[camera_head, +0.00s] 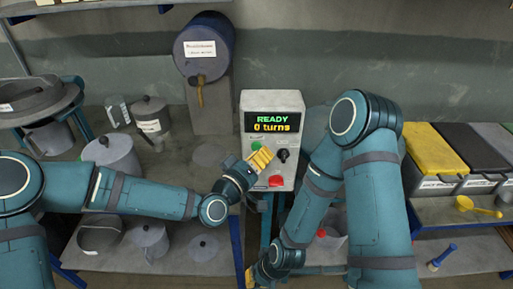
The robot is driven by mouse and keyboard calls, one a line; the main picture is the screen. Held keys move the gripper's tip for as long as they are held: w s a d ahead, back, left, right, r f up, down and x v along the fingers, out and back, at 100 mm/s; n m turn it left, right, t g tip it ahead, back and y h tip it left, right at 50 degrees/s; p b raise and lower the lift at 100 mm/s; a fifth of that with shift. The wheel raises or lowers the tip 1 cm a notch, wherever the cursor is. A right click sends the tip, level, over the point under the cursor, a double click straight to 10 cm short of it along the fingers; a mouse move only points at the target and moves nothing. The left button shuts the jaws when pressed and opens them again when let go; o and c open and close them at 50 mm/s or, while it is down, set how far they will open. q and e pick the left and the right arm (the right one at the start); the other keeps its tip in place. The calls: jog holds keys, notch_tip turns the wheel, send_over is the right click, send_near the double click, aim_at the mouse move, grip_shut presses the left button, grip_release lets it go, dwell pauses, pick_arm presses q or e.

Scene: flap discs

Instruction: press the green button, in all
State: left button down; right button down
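The green button (256,145) is on the front of a grey control box (272,102), just below its display, which reads "READY 0 turns". My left gripper (263,158) is in front of the box, its yellow fingers together with no visible gap. The fingertips are right below the green button and overlap its lower edge in the picture. I cannot tell whether they touch it. My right gripper (250,278) is low at the bottom centre, below the box, seen small and partly hidden, so its opening is unclear.
A red button (276,181) and a black knob (283,155) share the box front. Grey cans and lidded pots (112,153) fill the left bench. Yellow, black and grey bins (433,150) stand on the right.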

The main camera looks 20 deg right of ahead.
pick_arm(q)
jog(key=shift+w, duration=0.15)
dwell(0.5)
jog(key=shift+w+d+b, duration=0.1)
jog(key=shift+w+b, duration=0.05)
jog(key=shift+b, duration=0.15)
jog(key=shift+w, duration=0.15)
